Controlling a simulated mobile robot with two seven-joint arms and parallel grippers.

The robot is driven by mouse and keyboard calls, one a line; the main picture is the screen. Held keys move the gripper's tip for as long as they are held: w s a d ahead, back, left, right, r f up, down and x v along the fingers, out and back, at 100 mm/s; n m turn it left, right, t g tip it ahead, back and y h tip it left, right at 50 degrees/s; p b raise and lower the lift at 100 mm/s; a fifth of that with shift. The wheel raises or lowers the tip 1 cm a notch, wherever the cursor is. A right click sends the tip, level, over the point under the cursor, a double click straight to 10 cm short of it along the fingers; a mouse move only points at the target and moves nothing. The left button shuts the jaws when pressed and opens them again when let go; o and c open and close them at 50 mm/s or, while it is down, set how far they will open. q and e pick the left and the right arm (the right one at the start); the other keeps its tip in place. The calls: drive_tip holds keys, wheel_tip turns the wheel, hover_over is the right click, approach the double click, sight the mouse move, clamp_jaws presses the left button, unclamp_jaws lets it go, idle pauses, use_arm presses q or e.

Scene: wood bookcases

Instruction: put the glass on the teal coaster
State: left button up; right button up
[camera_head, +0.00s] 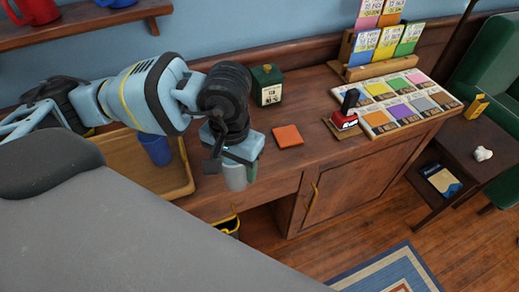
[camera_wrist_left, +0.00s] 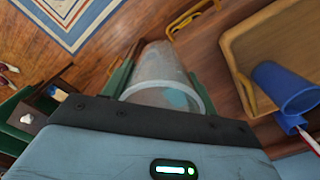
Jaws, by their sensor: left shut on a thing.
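The glass (camera_head: 236,178) is a clear, greyish tumbler held below my left gripper (camera_head: 232,160) in the head view. In the left wrist view the glass (camera_wrist_left: 160,72) sits between the two fingers of my left gripper (camera_wrist_left: 158,80), which is shut on it. The glass is in front of the desk's front edge, between the wooden tray and the orange coaster (camera_head: 288,136). I cannot make out a teal coaster in the head view. A teal patch shows through the glass in the wrist view; I cannot tell what it is. My right gripper is not in view.
A wooden tray (camera_head: 184,188) with a blue cup (camera_head: 155,148) is at the desk's left. A dark green box (camera_head: 267,86) stands behind the orange coaster. A red-based stamp (camera_head: 344,120) and a board of coloured cards (camera_head: 405,106) are at the right. Bare desk lies between.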

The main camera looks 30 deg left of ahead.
use_arm(q)
drive_tip(key=shift+w+d, duration=0.1)
drive_tip(key=shift+d, duration=0.05)
drive_tip(key=n, duration=0.3)
drive_tip(key=shift+s+a+f+n, duration=0.1)
drive_tip(key=shift+s+a+n, duration=0.15)
drive_tip(key=shift+s+n, duration=0.15)
drive_tip(key=n, duration=0.3)
drive_tip(key=shift+s+a+n, duration=0.2)
drive_tip(key=shift+s+n, duration=0.05)
drive_tip(key=shift+n, duration=0.15)
drive_tip(key=n, duration=0.5)
drive_tip(key=shift+s+a+f+n, duration=0.15)
drive_tip(key=shift+s+a+n, duration=0.15)
drive_tip(key=shift+s, duration=0.1)
drive_tip(key=n, duration=0.3)
drive_tip(key=shift+s+a+n, duration=0.2)
drive_tip(key=shift+s+n, duration=0.05)
drive_tip(key=shift+n, duration=0.15)
drive_tip(key=n, duration=0.5)
drive_tip(key=s+a+n, duration=0.1)
drive_tip(key=n, duration=0.4)
drive_tip(key=s+n, duration=0.1)
drive_tip(key=n, duration=0.4)
drive_tip(key=shift+a+f+b, duration=0.15)
drive_tip(key=shift+a+b, duration=0.2)
drive_tip(key=shift+a, duration=0.05)
